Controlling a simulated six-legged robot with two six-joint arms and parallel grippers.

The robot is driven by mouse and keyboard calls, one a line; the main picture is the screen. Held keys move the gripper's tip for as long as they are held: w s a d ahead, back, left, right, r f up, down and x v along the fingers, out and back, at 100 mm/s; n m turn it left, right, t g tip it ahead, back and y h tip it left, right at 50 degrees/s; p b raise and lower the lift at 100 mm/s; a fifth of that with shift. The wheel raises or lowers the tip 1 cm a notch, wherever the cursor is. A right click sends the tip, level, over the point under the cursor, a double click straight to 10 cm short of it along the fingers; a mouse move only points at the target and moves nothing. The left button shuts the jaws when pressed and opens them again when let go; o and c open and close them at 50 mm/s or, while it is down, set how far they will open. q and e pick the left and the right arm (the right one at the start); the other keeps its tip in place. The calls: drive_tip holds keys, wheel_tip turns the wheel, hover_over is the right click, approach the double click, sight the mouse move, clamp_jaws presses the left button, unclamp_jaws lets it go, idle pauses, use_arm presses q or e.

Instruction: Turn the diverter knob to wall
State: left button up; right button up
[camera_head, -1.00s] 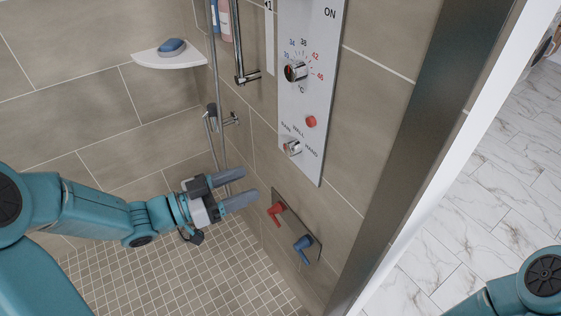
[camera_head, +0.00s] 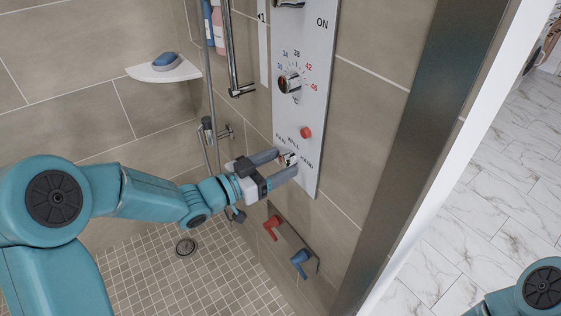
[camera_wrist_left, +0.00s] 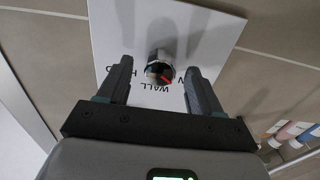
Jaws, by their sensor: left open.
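The chrome diverter knob (camera_head: 287,158) sits low on the white shower panel (camera_head: 306,110), with the labels RAIN, WALL and HAND around it. My left gripper (camera_head: 287,163) is open, with its fingers on either side of the knob. In the left wrist view the knob (camera_wrist_left: 160,66) stands between the two open fingers (camera_wrist_left: 158,75), with a visible gap on each side. A red mark shows on its face. I cannot tell which label it points to. My right gripper is out of view; only part of my right arm shows at lower right.
Above the knob are a red button (camera_head: 306,132) and the temperature dial (camera_head: 290,83). Below are a red lever (camera_head: 272,226) and a blue lever (camera_head: 300,261). A hand-shower rail (camera_head: 232,60) stands left of the panel. A dark frame edge (camera_head: 415,130) is at right.

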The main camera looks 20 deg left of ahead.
use_arm(q)
drive_tip(key=shift+w+d, duration=0.35)
drive_tip(key=shift+w, duration=0.05)
drive_tip(key=shift+c, duration=0.3)
drive_tip(key=c, duration=1)
drive_tip(key=shift+f+m+b, duration=0.2)
drive_tip(key=shift+m+b, duration=0.2)
drive_tip(key=shift+b, duration=0.4)
drive_tip(key=m+b, duration=0.7)
drive_tip(key=b, duration=0.2)
drive_tip(key=shift+r+m+b, duration=0.15)
drive_tip(key=shift+m+b, duration=1.55)
drive_tip(key=shift+m, duration=0.3)
